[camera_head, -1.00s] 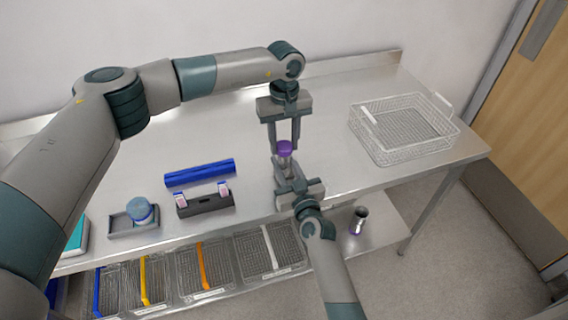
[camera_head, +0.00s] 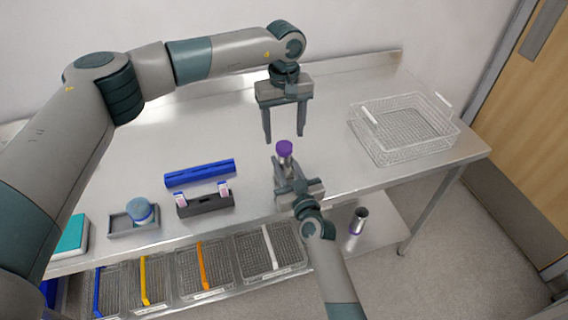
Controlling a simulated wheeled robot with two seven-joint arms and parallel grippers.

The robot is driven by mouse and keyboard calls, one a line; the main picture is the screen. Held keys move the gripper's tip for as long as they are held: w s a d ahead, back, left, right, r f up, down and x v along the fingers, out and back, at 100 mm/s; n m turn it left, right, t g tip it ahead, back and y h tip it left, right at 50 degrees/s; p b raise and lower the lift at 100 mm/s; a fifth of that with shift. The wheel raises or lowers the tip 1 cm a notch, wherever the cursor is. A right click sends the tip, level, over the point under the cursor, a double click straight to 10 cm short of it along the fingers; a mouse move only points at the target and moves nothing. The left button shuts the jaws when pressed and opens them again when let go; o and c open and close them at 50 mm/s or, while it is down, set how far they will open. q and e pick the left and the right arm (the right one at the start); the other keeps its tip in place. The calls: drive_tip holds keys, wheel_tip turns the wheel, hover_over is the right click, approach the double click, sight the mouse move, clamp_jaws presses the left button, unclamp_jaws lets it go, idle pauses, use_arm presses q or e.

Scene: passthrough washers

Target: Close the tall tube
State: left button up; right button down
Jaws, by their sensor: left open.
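The tall tube has a purple cap (camera_head: 284,147) on its top and stands upright near the front of the table. Its grey body (camera_head: 286,162) shows only in part below the cap; the rest is hidden by my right gripper. My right gripper (camera_head: 286,170) comes from the front and is shut on the tube. My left gripper (camera_head: 284,134) points down just above the cap, with its fingers wide apart and empty. I cannot tell from here whether the cap is seated fully.
A wire basket (camera_head: 404,128) stands at the right. A blue bar (camera_head: 200,173), a black holder (camera_head: 205,204) with two small pieces and a grey tray (camera_head: 122,230) with a blue-lidded pot (camera_head: 140,210) are at the left.

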use_arm(q)
wheel_tip(320, 180, up, 8)
drive_tip(key=shift+f, duration=0.15)
idle(0.3)
use_arm(e)
drive_tip(key=c, duration=1.3)
unclamp_jaws()
drive_tip(key=shift+s, duration=0.1)
use_arm(q)
wheel_tip(320, 180, down, 4)
drive_tip(key=b, duration=0.3)
drive_tip(key=shift+r+b, duration=0.2)
drive_tip(key=shift+b, duration=0.1)
use_arm(e)
drive_tip(key=v, duration=1.7)
drive_tip(key=shift+s+d, duration=0.1)
